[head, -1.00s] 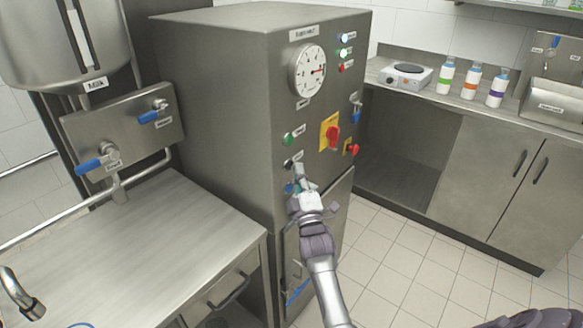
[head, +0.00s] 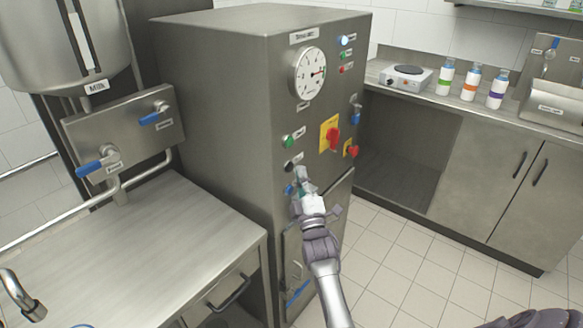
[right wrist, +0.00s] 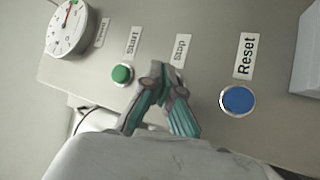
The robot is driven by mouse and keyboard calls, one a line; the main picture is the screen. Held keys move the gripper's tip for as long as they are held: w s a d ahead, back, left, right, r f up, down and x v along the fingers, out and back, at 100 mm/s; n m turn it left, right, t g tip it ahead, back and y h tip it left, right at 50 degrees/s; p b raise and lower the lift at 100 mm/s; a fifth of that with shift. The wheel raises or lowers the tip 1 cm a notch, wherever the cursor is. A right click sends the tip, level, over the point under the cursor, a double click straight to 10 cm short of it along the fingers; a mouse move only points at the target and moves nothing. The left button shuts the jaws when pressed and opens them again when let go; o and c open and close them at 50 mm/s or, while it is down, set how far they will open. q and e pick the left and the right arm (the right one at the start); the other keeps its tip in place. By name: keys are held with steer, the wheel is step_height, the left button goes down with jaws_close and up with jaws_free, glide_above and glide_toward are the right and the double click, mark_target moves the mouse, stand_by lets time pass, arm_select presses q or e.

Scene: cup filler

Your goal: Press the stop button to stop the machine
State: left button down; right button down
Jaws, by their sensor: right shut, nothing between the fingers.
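The machine (head: 215,85) is a tall steel cabinet with a control panel. In the head view a dark button (head: 288,168) sits below the green start button (head: 288,141), in the stop position. The "Stop" label (right wrist: 181,51) shows in the right wrist view, but the button below it is hidden behind my fingers. My right gripper (head: 300,177) is shut and empty, its fingertips close to the panel beside the dark button; contact cannot be told. The right gripper also shows in the wrist view (right wrist: 166,82). My left gripper is not in view.
The blue reset button (right wrist: 238,100) lies right of my fingers in the wrist view. A red knob on a yellow plate (head: 332,138) and a red button (head: 352,152) are nearby. A dial (head: 309,73) and lamps are higher up. A steel counter (head: 140,240) stands left.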

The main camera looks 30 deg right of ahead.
steer(key=s+p, duration=0.1)
steer(key=s+d+p, duration=0.1)
steer(key=s, duration=0.1)
steer(key=s+d, duration=0.1)
steer(key=s, duration=0.1)
steer(key=shift+s+d+p, duration=0.15)
steer(key=shift+s+p, duration=0.1)
steer(key=shift+p, duration=0.15)
steer(key=shift+f, duration=0.1)
stand_by(0.8)
